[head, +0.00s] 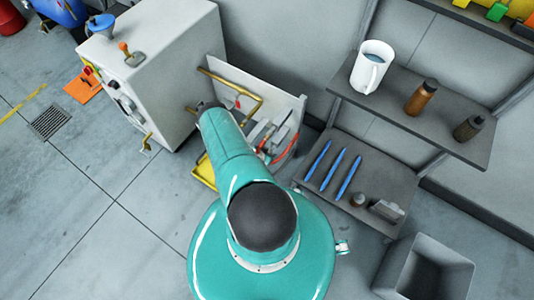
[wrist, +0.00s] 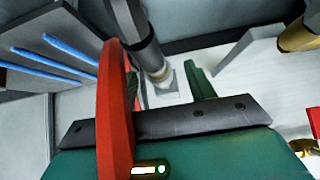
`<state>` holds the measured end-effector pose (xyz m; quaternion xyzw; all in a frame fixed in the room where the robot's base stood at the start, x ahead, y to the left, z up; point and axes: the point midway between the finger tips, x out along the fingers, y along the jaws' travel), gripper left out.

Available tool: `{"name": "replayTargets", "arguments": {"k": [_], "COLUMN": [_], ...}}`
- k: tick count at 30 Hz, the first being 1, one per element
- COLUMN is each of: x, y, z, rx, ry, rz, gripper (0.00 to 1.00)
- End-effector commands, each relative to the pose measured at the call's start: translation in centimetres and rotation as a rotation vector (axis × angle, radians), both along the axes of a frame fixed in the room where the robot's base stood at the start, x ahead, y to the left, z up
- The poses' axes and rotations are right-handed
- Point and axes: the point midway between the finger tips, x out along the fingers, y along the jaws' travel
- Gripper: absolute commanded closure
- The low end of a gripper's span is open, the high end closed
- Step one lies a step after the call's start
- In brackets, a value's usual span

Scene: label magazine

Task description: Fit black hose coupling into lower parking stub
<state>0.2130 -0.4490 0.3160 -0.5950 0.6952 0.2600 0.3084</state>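In the wrist view, a black cylinder (wrist: 138,35), which looks like the hose coupling, comes down from the top and ends in a pale metal collar (wrist: 158,73) near a small light block. I cannot tell whether collar and block touch, or whether this is the lower parking stub. My gripper (wrist: 165,85) has its green fingers apart, with the cylinder's end in the gap beyond them; no grip on it shows. A curved red piece (wrist: 115,100) crosses in front of the left finger and hides much of it. In the head view my arm hides the gripper.
A white panel (head: 284,101) with a brass pipe (head: 251,86) stands beside the white cabinet (head: 165,60). A shelf (head: 445,122) holds a mug and bottles; the lower shelf (head: 330,207) holds blue pens. A grey bin (head: 445,270) stands at lower right. The left floor is mostly clear.

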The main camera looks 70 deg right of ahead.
Motion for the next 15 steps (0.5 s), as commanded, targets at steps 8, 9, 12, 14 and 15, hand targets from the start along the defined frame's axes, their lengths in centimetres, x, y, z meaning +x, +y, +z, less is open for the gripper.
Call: {"name": "replayTargets", "arguments": {"k": [8,9,12,14,15], "x": [0.1,0.1,0.3,0.5,0.6], "y": [0.4,0.6,1.5,2.1,2.7], "z": [0.4,0.7,1.6,2.4,3.0], "rx": [0.0,0.0,0.001,0.001,0.001], "ry": [0.001,0.001,0.001,0.0,0.0], "rz": [0.001,0.001,0.001,0.001,0.002], "gripper": [0.46,0.46,0.46,0.46,0.46]}}
